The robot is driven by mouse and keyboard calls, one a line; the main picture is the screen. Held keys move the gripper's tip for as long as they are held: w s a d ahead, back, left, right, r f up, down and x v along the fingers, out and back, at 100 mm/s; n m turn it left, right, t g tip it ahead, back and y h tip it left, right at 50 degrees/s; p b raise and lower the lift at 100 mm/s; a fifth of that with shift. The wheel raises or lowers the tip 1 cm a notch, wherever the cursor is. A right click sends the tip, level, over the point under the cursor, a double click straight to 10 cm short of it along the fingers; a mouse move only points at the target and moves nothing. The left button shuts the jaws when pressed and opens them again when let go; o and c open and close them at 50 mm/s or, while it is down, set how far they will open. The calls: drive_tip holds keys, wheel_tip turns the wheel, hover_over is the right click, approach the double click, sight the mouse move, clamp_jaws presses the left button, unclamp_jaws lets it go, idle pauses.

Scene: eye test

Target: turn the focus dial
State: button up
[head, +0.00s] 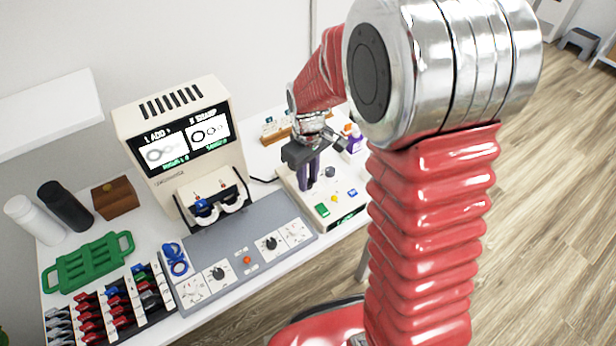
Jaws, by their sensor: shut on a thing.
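My gripper (308,184) points down over the left part of a cream control box (345,212). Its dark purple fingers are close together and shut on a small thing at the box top. The fingers hide that thing, so I cannot read it as the focus dial for certain. A grey round knob (330,171) stands free on the box, right of the fingers.
A cream machine (158,115) with a lit display (183,142) stands left of the gripper. A grey console (246,233) with two black dials lies before it. A green tray (88,262), blue rings (176,262) and dark racks are at left. A purple bottle (353,141) stands behind the box.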

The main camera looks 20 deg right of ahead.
clamp_jaws()
drive_tip(key=shift+m, duration=0.3)
drive_tip(key=m, duration=0.8)
idle(0.3)
drive_tip(key=o, duration=0.9)
unclamp_jaws()
drive_tip(key=shift+c, duration=0.2)
